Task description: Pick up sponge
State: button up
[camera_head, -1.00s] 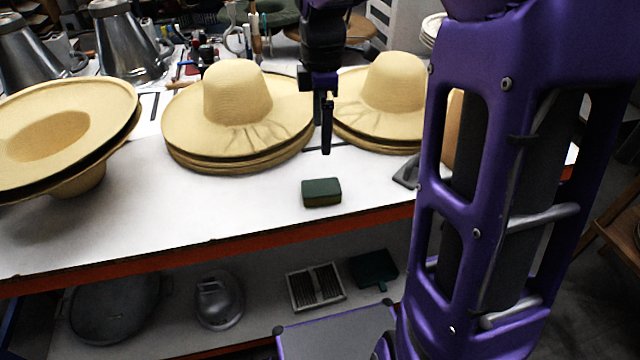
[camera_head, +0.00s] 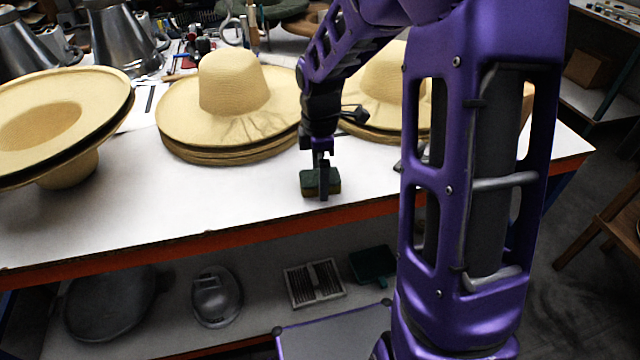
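The sponge (camera_head: 309,184) is a small block, dark green on top and brownish below. It lies on the white table (camera_head: 230,205) near the front edge. My gripper (camera_head: 323,190) points straight down at the sponge, and its near finger covers part of the sponge's front. The far finger is hidden, so I cannot tell whether the fingers are open around the sponge or shut on it. The sponge appears to rest on the table.
Stacked straw hats (camera_head: 228,110) stand behind and left of the sponge. More hats (camera_head: 378,95) stand behind my arm, and tilted hats (camera_head: 62,125) are at far left. Below, a shelf holds a grey mask (camera_head: 216,297) and a slotted tray (camera_head: 314,284). The tabletop left of the sponge is clear.

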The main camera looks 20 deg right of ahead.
jog(key=shift+f, duration=0.4)
jog(key=c, duration=1.3)
jog(key=shift+r, duration=0.15)
jog(key=shift+c, duration=0.2)
notch_tip(320, 180, up, 10)
jog(key=shift+f+p, duration=0.1)
jog(key=shift+p, duration=0.95)
jog(key=o, duration=0.6)
jog(key=c, duration=0.5)
